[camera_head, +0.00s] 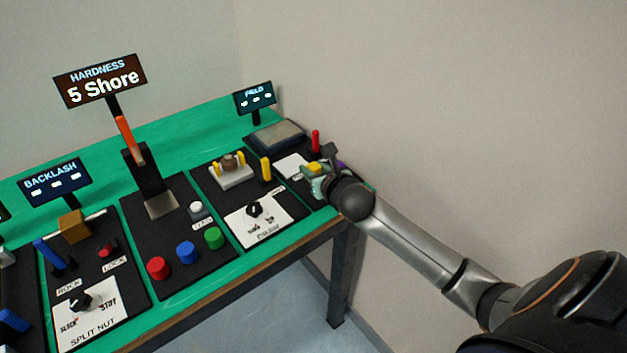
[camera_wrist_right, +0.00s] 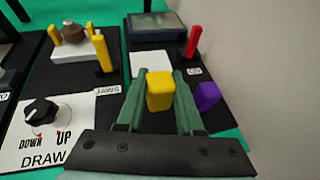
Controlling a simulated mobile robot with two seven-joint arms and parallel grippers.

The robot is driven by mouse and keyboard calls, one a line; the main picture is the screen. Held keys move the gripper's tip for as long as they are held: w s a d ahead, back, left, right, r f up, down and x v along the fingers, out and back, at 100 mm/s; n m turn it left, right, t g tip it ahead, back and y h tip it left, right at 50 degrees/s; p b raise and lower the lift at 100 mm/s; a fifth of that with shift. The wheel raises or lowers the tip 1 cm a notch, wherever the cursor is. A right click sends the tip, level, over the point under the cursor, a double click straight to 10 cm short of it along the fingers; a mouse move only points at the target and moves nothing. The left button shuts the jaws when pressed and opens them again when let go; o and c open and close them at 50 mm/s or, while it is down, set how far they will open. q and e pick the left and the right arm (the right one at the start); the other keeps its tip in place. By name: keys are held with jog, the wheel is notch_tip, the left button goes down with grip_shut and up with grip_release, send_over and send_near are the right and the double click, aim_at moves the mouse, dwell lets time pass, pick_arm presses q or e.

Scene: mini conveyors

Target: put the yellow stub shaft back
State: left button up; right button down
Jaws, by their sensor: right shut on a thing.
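My right gripper (camera_head: 312,170) is at the right end of the bench, over the black panel with the red peg. In the right wrist view its green fingers (camera_wrist_right: 159,102) are closed on the sides of a yellow block-shaped piece, the yellow stub shaft (camera_wrist_right: 160,88). Its top shows between the fingertips; its lower end is hidden, so I cannot tell whether it touches the panel. The yellow piece also shows in the head view (camera_head: 314,168), partly covered by the gripper. My left gripper is not in view.
A red peg (camera_wrist_right: 193,42) stands beyond the gripper and a purple piece (camera_wrist_right: 207,96) is close on its right. A white pad (camera_wrist_right: 151,64) lies just behind. A yellow upright post (camera_wrist_right: 104,53) and the DRAW knob (camera_wrist_right: 40,112) are to the left. A wall bounds the right.

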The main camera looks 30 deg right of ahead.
jog(key=shift+w+d+f, duration=0.1)
jog(key=shift+w+f, duration=0.05)
jog(key=shift+f, duration=1.55)
jog(key=c, duration=0.5)
grip_release()
jog(key=shift+f, duration=0.15)
jog(key=shift+c, duration=0.2)
